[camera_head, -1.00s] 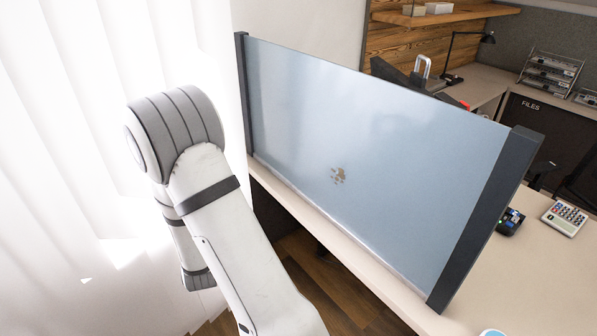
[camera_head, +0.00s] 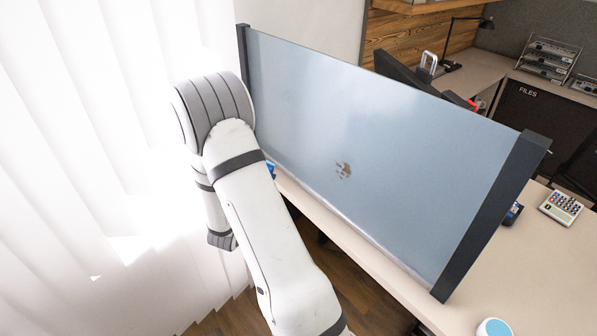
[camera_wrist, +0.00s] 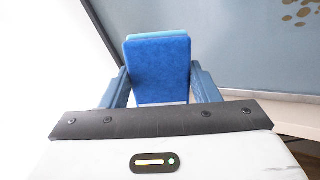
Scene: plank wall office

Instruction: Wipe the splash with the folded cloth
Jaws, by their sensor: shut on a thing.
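The splash is a cluster of brown spots (camera_head: 343,170) on the grey-blue panel (camera_head: 390,120) that stands on the desk. In the wrist view part of the splash (camera_wrist: 297,14) shows at the top right corner. My gripper (camera_wrist: 160,85) is shut on the folded blue cloth (camera_wrist: 158,65), with one finger on each side of it. The cloth points toward the panel and lies to the left of the splash; whether it touches the panel I cannot tell. In the head view my arm hides the gripper, and only a small blue bit (camera_head: 271,169) shows beside it.
The panel has dark end posts (camera_head: 492,215) and stands along the edge of the pale desk (camera_head: 470,285). A calculator (camera_head: 561,207) and a round blue-topped item (camera_head: 494,327) lie on the desk. White blinds (camera_head: 80,150) hang at the left.

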